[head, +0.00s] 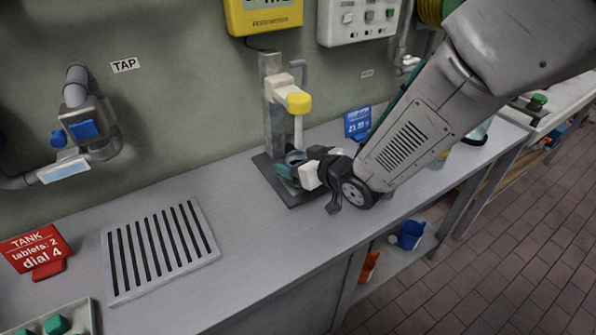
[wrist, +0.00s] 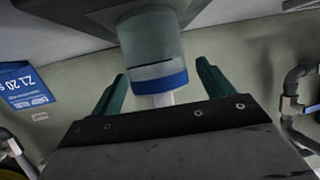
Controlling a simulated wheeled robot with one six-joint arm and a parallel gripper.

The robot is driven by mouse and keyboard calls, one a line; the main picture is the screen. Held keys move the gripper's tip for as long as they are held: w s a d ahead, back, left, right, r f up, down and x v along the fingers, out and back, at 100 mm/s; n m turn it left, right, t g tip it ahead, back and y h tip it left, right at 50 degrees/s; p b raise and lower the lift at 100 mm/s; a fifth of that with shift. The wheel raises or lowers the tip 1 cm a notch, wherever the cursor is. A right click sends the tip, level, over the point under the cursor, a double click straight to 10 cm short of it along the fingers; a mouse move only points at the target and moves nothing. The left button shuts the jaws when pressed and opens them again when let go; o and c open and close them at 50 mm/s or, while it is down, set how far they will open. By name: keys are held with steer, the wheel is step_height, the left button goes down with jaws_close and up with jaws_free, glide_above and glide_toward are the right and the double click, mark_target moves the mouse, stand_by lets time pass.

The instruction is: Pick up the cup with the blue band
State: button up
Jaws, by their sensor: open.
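The cup with the blue band (wrist: 160,82) is clear and shows in the wrist view between my fingers, with a gap on each side. In the head view the cup (head: 294,157) is small and partly hidden by my gripper. It stands on the dark base of the dispenser stand, below the yellow-capped nozzle. My gripper (wrist: 163,72) is open, with one green finger on either side of the cup. In the head view my gripper (head: 288,172) reaches in from the right, low over the stand base.
The dispenser stand (head: 276,100) with its yellow cap (head: 299,103) rises right behind the cup. A blue sign (head: 357,123) stands to the right. A slotted grate (head: 160,250) and a red sign (head: 38,252) are to the left. A blue mug (head: 411,234) sits on the lower shelf.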

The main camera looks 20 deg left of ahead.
steer(key=shift+x, duration=1)
steer(key=shift+c, duration=0.3)
steer(key=c, duration=1.1)
steer(key=shift+r, duration=0.1)
steer(key=shift+c, duration=0.2)
